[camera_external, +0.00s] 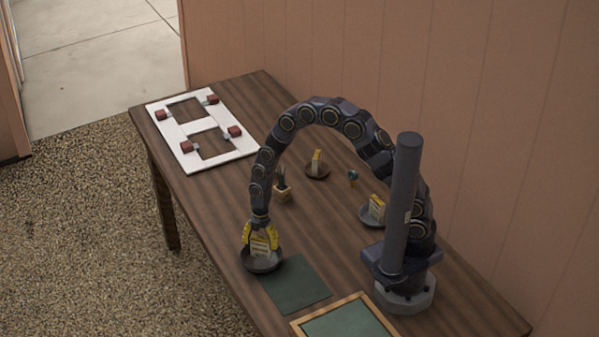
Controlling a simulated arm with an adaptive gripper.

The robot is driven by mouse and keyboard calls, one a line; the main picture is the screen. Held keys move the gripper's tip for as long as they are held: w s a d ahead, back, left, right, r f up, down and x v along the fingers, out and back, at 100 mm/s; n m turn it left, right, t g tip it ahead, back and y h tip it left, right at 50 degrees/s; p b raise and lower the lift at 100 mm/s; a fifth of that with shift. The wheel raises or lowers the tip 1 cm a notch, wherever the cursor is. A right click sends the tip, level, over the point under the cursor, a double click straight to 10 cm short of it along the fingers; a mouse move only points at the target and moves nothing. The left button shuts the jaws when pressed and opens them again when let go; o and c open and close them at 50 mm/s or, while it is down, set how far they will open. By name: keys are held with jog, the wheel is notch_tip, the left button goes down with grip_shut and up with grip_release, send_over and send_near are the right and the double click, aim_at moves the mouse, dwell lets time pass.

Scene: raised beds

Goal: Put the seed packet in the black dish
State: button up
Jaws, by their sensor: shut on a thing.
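My gripper (261,247), with yellow fingers, points down near the front left edge of the table. It is shut on a pale seed packet with yellow on it (261,245), held upright between the fingers. The black dish (262,266) is directly below and around the packet's lower end. I cannot tell whether the packet touches the dish's bottom. The fingers hide part of the packet and the dish's back rim.
A dark brown dish (318,176) and a grey dish (370,221) each hold a yellowish packet. A small potted plant (283,192) stands behind my gripper. A dark green mat (297,284), a framed green board (346,322) and a white frame with red blocks (203,126) lie on the table.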

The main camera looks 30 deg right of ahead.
aim_at(261, 237)
jog(key=shift+f, duration=0.65)
jog(key=o, duration=1.1)
notch_tip(261, 237, up, 7)
jog(key=shift+r, duration=0.1)
